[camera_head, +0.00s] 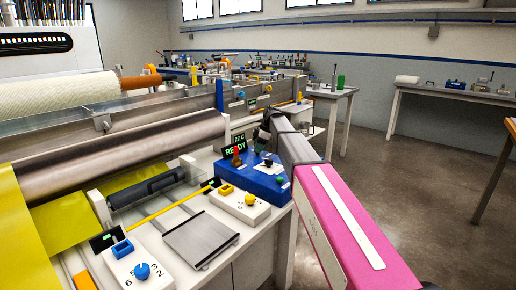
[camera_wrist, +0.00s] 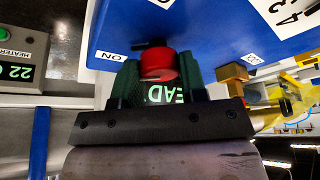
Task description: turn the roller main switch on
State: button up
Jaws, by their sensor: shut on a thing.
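The roller main switch appears as a red knob (camera_wrist: 158,65) on a blue panel (camera_wrist: 190,28), with a white ON label (camera_wrist: 110,56) beside it in the wrist view. My gripper (camera_wrist: 157,82) has its dark green fingers on both sides of the knob and is shut on it. In the head view my gripper (camera_head: 262,133) reaches over the back of the blue box (camera_head: 262,182). The knob cannot be clearly made out between the fingers there.
A green READY display (camera_head: 234,145) stands just behind the blue box. A white control box with a yellow knob (camera_head: 250,199) and one with a blue knob (camera_head: 142,270) stand in front. A steel roller (camera_head: 120,160) lies at left. Open floor (camera_head: 380,190) is at right.

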dwell(0.4)
jog(key=o, duration=0.9)
jog(key=shift+r, duration=0.1)
jog(key=v, duration=1)
jog(key=shift+w+d+r, duration=0.1)
jog(key=shift+w+r, duration=0.05)
jog(key=shift+r, duration=0.15)
